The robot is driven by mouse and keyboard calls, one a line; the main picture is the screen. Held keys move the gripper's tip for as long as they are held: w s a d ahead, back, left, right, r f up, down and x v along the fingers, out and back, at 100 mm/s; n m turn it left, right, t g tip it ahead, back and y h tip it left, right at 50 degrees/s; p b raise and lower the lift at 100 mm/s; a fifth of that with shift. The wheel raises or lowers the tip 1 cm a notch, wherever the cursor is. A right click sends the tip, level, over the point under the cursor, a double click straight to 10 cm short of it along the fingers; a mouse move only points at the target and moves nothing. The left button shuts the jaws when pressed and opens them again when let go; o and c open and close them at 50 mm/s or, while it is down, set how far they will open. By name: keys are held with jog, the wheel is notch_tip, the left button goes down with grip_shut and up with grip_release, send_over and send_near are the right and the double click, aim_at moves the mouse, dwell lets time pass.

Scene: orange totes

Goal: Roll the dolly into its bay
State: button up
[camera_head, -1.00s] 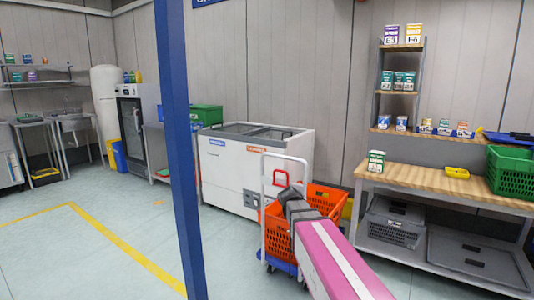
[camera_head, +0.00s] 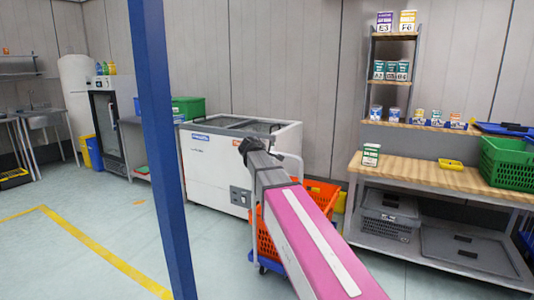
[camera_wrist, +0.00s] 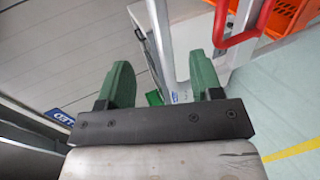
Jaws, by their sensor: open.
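The dolly (camera_head: 271,267) has a blue base and stands on the floor in front of the white freezer, largely hidden behind my pink arm in the head view. It carries an orange tote (camera_head: 266,238). In the wrist view, the dolly's red handle grip (camera_wrist: 238,35) is close, just right of my gripper (camera_wrist: 162,75). The green fingers are spread apart and empty, and the grip is outside them. In the head view my gripper (camera_head: 246,146) is at the arm's far end, its fingers not clearly seen. A yellow floor line (camera_head: 105,254) lies to the left; whether it marks the bay is unclear.
A blue post (camera_head: 160,150) stands left of my arm. The white freezer (camera_head: 215,165) is behind the dolly. A workbench (camera_head: 440,180) with a green crate (camera_head: 507,165) is on the right. The floor at left is clear.

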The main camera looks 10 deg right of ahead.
aim_at(275, 153)
jog(key=shift+x, duration=3.35)
jog(key=shift+c, duration=0.3)
grip_shut()
